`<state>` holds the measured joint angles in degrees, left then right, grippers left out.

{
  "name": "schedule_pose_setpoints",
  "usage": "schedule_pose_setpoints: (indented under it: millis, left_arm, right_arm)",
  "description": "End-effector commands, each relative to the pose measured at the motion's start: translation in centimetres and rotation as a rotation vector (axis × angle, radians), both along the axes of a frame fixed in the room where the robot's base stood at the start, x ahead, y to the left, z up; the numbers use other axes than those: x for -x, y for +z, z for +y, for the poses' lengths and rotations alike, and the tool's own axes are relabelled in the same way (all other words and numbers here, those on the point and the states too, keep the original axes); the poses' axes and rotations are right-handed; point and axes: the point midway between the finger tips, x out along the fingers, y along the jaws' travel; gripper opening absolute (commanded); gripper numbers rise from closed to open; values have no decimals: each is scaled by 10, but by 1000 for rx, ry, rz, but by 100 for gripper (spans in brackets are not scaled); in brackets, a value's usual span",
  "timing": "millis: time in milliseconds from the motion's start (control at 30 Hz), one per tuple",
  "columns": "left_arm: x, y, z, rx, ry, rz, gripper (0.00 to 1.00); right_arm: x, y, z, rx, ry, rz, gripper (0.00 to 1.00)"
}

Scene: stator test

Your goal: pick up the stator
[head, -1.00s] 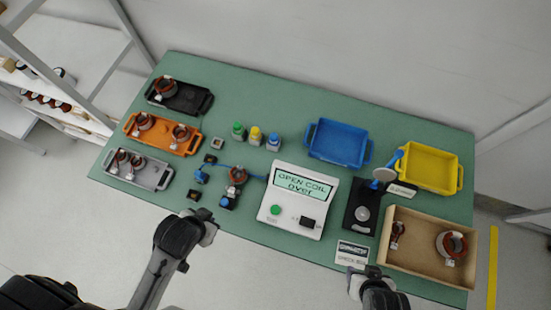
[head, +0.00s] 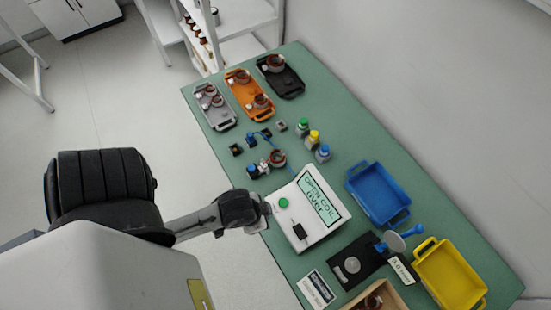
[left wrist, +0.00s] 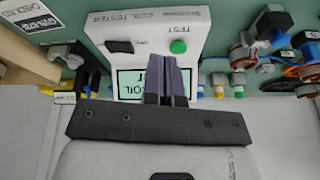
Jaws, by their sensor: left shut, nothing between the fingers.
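A copper-wound stator (head: 278,158) sits at the small fixture with blue clamps, left of the white coil tester (head: 316,243). In the left wrist view a copper-wound stator (left wrist: 241,60) shows at the right. Other stators lie on the grey tray (head: 230,124), the orange tray (head: 233,86) and the black tray (head: 290,92). Part of one shows in the wooden box (head: 352,302), cut off by the frame. My left gripper (head: 268,208) is beside the tester's left edge. Its fingers (left wrist: 168,85) are shut and empty, in front of the tester. My right gripper is out of view.
The tester screen reads "OPEN COIL over". A blue bin (head: 352,187), a yellow bin (head: 422,281) and a black stand (head: 341,276) are on the right. Small bottles (head: 314,137) stand behind the fixture. The green table (head: 370,135) is clear along its back edge.

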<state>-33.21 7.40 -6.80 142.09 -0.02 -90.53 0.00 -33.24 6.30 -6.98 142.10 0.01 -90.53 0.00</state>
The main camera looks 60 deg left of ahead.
Motion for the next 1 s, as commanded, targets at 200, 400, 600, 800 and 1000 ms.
schedule_pose_setpoints:
  millis: [200, 400, 600, 800, 1000]
  left_arm:
    - [0, 0, -3, 10, 5, 0, 0]
    - [0, 0, -5, 17, 8, 0, 10]
    - [0, 0, -5, 15, 8, 0, 29]
    - [0, 0, -4, 11, 5, 1, 48]
    - [0, 0, -2, 4, 0, 1, 67]
  right_arm:
    - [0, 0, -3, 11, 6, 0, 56]
    - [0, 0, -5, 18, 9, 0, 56]
    - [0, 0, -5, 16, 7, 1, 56]
    - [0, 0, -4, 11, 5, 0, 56]
    - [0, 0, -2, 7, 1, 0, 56]
